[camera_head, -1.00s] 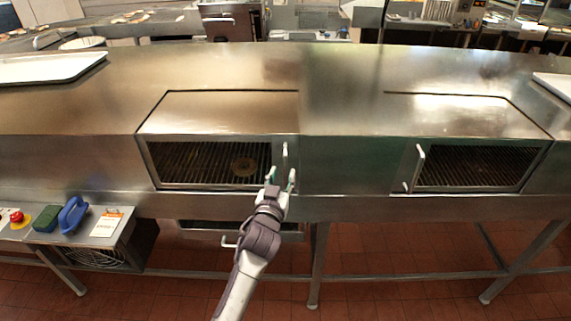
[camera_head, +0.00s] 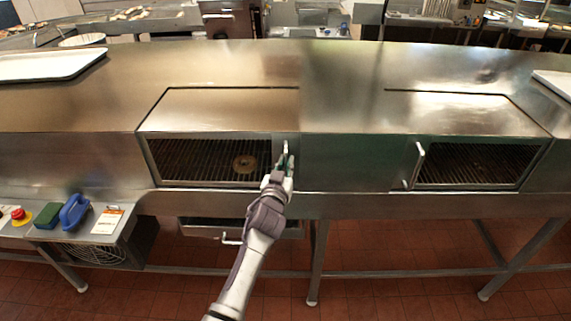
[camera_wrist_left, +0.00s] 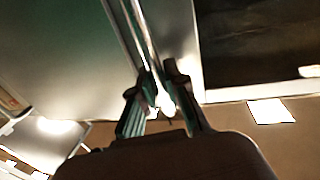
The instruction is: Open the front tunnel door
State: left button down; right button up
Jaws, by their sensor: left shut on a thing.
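The left tunnel door (camera_head: 210,161) is a framed window panel in the steel tunnel, and it appears closed. Behind its pane show dark conveyor slats and a ring-shaped brown item (camera_head: 245,162). Its upright handle (camera_head: 285,155) stands at the right edge of the frame. My left gripper (camera_head: 279,172) is at the lower part of this handle. In the left wrist view the gripper (camera_wrist_left: 158,92) has its fingers shut on the bright handle bar (camera_wrist_left: 150,45). A second tunnel door (camera_head: 470,165) with its own handle (camera_head: 419,163) is at right, also closed. My right gripper is not seen.
A control shelf (camera_head: 110,228) at lower left bears a red button (camera_head: 20,214), a green block (camera_head: 47,214) and a blue-handled tool (camera_head: 74,211). A low drawer (camera_head: 205,230) with a handle sits below the door. A white tray (camera_head: 45,66) lies on the tunnel top.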

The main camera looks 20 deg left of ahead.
pick_arm(q)
jog(key=shift+a, duration=0.1)
jog(key=s+a+p, duration=0.1)
jog(key=a, duration=0.4)
jog(key=s+a+p, duration=0.2)
jog(key=a, duration=0.4)
jog(key=s+a+p, duration=0.2)
jog(key=a, duration=0.3)
jog(key=shift+a+r, duration=0.1)
jog(key=shift+a, duration=0.3)
jog(key=b, duration=0.2)
send_near(162, 152)
jog(key=w, duration=0.5)
jog(key=shift+w+a, duration=0.15)
jog(key=shift+a, duration=0.15)
jog(key=c, duration=1.2)
grip_release()
